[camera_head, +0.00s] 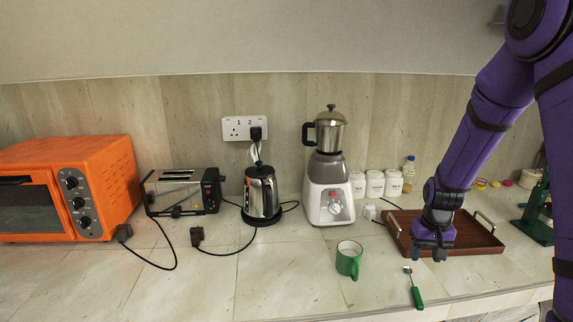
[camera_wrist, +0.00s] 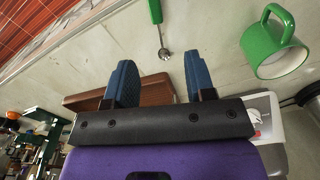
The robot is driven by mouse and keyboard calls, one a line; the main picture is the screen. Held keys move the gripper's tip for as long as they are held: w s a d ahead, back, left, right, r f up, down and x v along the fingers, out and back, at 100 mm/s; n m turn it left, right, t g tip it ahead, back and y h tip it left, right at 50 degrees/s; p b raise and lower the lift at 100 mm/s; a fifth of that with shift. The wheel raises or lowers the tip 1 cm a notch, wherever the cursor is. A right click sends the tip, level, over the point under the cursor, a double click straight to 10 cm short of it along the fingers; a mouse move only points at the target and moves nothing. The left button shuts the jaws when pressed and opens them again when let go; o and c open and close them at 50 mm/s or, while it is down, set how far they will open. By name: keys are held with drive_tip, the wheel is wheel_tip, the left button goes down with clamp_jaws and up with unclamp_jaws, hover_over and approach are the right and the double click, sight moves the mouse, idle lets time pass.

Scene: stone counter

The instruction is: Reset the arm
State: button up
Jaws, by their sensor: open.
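My purple arm comes down from the upper right in the head view. My gripper (camera_head: 429,256) hangs over the front left part of a brown wooden tray. In the wrist view, my gripper (camera_wrist: 158,82) shows two blue fingers standing wide apart, with nothing between them. A green mug (camera_head: 349,260) stands on the counter to the left of the gripper; it also shows in the wrist view (camera_wrist: 276,58). A green-handled scoop (camera_head: 415,291) lies on the counter in front of the gripper.
The wooden tray (camera_head: 484,240) has metal handles. Left of it stand a blender (camera_head: 329,190), a kettle (camera_head: 262,193), a toaster (camera_head: 183,191) and an orange oven (camera_head: 103,185). White canisters (camera_head: 375,184) line the wall. A green device (camera_head: 537,222) stands right. The front left counter is mostly clear.

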drive_tip(key=s+a+r+n+t, duration=0.1)
drive_tip(key=s+a+r, duration=0.3)
drive_tip(key=r, duration=0.6)
drive_tip(key=s+a+r+t, duration=0.2)
drive_tip(key=s+r, duration=0.3)
drive_tip(key=r, duration=0.5)
drive_tip(key=s+a+r+t, duration=0.1)
drive_tip(key=s+r, duration=0.3)
drive_tip(key=s, duration=0.4)
drive_tip(key=s+a+r+n+t, duration=0.1)
drive_tip(key=s+a+r, duration=0.2)
drive_tip(key=s+r, duration=0.2)
drive_tip(key=shift+s+r, duration=0.2)
drive_tip(key=shift+s, duration=1.7)
